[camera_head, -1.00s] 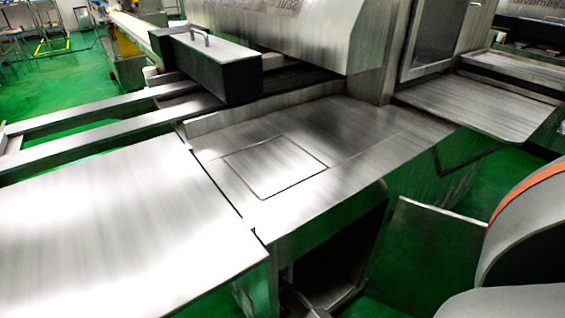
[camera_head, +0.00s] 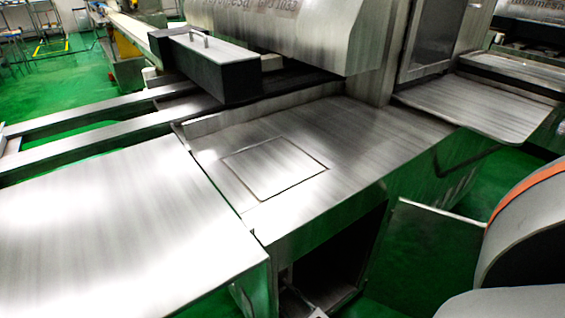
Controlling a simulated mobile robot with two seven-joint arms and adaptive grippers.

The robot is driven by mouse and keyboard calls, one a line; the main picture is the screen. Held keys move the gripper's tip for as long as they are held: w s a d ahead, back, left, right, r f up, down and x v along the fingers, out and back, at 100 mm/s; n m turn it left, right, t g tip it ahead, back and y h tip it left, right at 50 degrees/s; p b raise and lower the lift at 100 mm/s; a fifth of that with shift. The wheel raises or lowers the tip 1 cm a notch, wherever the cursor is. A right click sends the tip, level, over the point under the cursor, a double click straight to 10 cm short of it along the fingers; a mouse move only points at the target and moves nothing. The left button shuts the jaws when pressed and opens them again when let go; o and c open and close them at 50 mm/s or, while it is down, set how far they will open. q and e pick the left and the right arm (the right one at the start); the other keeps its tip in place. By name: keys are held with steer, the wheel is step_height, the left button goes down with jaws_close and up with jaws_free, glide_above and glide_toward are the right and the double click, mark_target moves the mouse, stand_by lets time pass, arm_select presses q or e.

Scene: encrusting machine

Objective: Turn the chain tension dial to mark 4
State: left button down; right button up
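The encrusting machine (camera_head: 300,140) fills the middle of the head view, with a bare steel deck and a square panel outlined in it. No chain tension dial or numbered marks can be made out in this view. Below the deck, the machine has a dark opening (camera_head: 340,260) with a door-like panel (camera_head: 425,260) standing out to its right. Neither of my grippers is in view. A rounded grey part with an orange band at the right edge is mine.
A wide steel table (camera_head: 110,230) stands at the lower left. Rails (camera_head: 90,118) run along the left, with a black box with a steel lid (camera_head: 205,65) above them. A steel side tray (camera_head: 480,103) is at the right. Green floor shows at the upper left.

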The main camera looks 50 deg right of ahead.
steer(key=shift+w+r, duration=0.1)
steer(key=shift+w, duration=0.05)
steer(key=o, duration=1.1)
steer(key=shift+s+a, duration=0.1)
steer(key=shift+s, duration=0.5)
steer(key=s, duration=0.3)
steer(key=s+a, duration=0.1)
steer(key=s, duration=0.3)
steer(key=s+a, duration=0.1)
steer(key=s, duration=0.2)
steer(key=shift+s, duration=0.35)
